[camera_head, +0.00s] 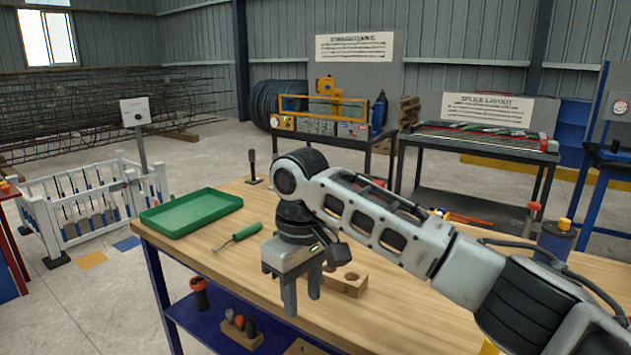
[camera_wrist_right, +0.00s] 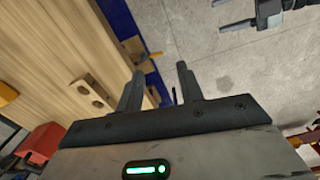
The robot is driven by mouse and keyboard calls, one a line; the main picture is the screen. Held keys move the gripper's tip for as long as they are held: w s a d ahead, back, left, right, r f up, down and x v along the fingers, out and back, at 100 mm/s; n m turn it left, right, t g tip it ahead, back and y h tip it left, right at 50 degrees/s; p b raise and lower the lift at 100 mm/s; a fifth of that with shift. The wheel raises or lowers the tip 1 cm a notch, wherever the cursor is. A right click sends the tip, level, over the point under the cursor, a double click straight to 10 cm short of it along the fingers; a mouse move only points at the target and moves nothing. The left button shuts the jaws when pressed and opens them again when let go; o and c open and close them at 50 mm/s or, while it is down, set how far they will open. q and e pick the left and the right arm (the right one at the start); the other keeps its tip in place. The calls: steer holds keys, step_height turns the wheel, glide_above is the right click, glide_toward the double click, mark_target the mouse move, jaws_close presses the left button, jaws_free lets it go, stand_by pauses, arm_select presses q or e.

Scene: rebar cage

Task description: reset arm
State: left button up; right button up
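My right gripper (camera_head: 302,295) hangs fingers down over the wooden workbench (camera_head: 380,320) in the head view. Its two fingers are apart with nothing between them. In the right wrist view the same gripper (camera_wrist_right: 158,85) shows both fingers spread and empty, near the bench's blue edge. A second gripper, which looks like my left one (camera_wrist_right: 228,15), is at the top right of the wrist view, over the grey floor. Its fingers look apart and empty, though it is partly cut off. The left arm is not in the head view.
A green tray (camera_head: 192,211) and a green-handled tool (camera_head: 240,236) lie on the bench, left of the gripper. A wooden block with holes (camera_head: 349,284) sits just right of the fingers, also in the wrist view (camera_wrist_right: 92,97). A yellow-topped bottle (camera_head: 558,240) stands at right.

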steer(key=s+a+f+m+t+y, duration=0.1)
steer(key=s+a+f+t+y, duration=0.2)
steer(key=f, duration=0.7)
steer(key=s+a+f+m+y, duration=0.1)
steer(key=s+f+m+y, duration=0.2)
steer(key=f, duration=0.8)
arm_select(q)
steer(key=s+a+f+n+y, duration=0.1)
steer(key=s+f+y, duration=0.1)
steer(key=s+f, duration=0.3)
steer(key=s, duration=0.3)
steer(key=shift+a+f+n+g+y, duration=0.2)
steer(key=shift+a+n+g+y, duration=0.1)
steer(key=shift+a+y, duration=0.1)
arm_select(e)
steer(key=s+d+f+m+t+h, duration=0.1)
steer(key=s+d+f+t, duration=0.2)
steer(key=s+d, duration=0.5)
steer(key=s+d+f+m+t+h, duration=0.1)
steer(key=s+d+f+t, duration=0.3)
steer(key=d, duration=0.9)
steer(key=s+h, duration=0.1)
steer(key=s, duration=0.2)
steer(key=shift+s+f+m, duration=0.3)
steer(key=shift+s+m, duration=0.05)
steer(key=shift+m, duration=0.05)
